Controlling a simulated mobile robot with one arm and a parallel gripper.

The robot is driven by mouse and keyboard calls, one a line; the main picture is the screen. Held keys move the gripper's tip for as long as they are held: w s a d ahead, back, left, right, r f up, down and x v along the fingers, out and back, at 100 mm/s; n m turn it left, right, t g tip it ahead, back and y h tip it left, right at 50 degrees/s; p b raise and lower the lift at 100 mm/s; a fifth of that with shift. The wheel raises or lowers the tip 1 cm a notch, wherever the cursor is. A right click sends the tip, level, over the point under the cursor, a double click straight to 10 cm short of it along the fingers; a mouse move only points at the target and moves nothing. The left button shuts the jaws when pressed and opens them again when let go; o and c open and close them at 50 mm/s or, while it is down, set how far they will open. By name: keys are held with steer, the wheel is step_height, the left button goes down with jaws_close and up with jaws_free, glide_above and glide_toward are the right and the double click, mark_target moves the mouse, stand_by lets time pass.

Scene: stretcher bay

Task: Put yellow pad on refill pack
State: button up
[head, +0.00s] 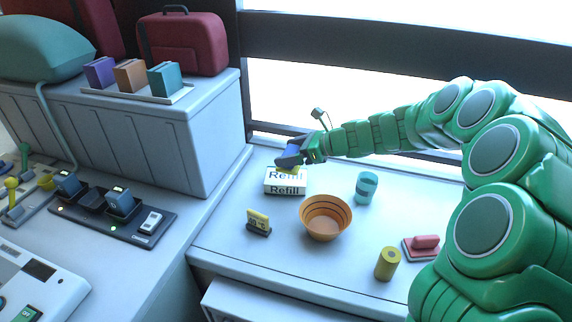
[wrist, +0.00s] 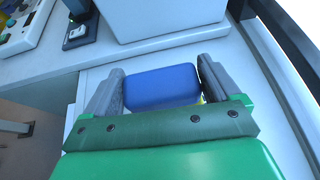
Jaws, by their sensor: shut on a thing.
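The white refill pack (head: 285,188), lettered "Refill", lies on the light table towards the back. My gripper (head: 293,161) is directly above it, pointing down. In the wrist view my gripper (wrist: 160,88) has a block with a blue face between its two fingers. A bit of yellow, which I take as part of the yellow pad (wrist: 203,99), shows beside the right finger. In the head view a little yellow also shows under the fingers, close to the pack's top. The fingers hide most of the pad, and I cannot tell whether it touches the pack.
An orange bowl (head: 326,218) stands in front of the pack. A teal cup (head: 366,188) is to its right. A grey cabinet (head: 150,140) rises at left.

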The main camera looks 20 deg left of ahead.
steer(key=shift+w+a+f, duration=0.55)
steer(key=shift+w+f, duration=0.45)
steer(key=shift+f, duration=0.1)
steer(key=shift+w+a+f, duration=0.5)
steer(key=shift+w+f, duration=0.45)
steer(key=shift+f, duration=0.1)
steer(key=shift+w+a+f, duration=0.55)
steer(key=shift+w+f, duration=0.45)
steer(key=shift+f, duration=0.1)
steer(key=shift+w+f, duration=0.1)
steer(key=shift+f, duration=1.55)
steer(key=shift+f, duration=0.1)
steer(key=o, duration=0.8)
